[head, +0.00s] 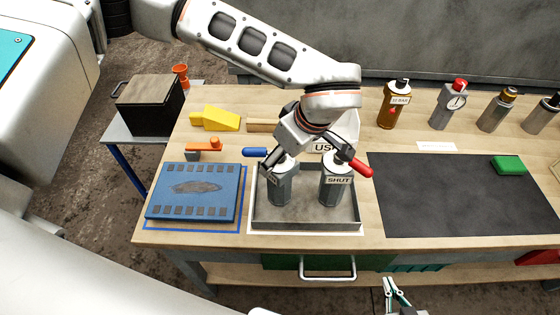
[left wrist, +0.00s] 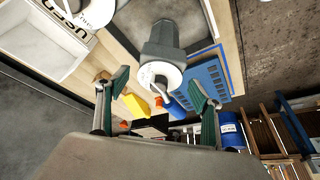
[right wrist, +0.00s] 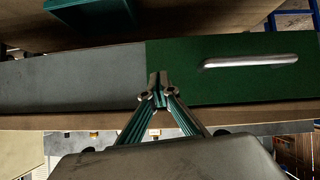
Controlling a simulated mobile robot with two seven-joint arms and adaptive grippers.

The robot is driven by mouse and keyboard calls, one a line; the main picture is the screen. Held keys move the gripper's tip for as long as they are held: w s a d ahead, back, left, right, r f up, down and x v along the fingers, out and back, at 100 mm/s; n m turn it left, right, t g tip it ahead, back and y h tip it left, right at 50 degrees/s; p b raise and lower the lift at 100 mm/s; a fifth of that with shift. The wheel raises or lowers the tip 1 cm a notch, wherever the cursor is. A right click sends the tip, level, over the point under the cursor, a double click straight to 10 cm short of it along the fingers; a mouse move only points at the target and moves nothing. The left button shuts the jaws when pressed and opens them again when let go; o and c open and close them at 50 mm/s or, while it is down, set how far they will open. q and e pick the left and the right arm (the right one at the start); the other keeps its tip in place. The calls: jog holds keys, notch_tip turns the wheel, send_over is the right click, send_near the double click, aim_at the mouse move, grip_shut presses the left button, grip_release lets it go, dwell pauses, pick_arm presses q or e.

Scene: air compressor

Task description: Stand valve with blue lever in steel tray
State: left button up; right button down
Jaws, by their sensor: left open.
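The valve with the blue lever (head: 280,188) stands upright in the left part of the steel tray (head: 305,224). Its blue lever (head: 255,152) points left. In the left wrist view its grey body (left wrist: 163,42) and white top show ahead, between the finger lines. My left gripper (head: 304,157) is open and empty, just above and behind the valve, with its fingers apart from it. A second valve with a red lever (head: 335,188), marked SHUT, stands upright beside it in the tray. My right gripper (right wrist: 157,90) is shut and empty, in front of the bench drawer.
A blue plate (head: 196,192) lies left of the tray, with a yellow wedge (head: 216,119) behind it. A dark mat (head: 455,195) with a green block (head: 509,165) lies to the right. Several bottles and valves (head: 394,104) stand at the back right. A drawer handle (head: 328,277) sticks out in front.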

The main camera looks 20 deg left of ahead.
pick_arm(q)
jog(key=v, duration=0.8)
jog(key=shift+s+d+r, duration=0.1)
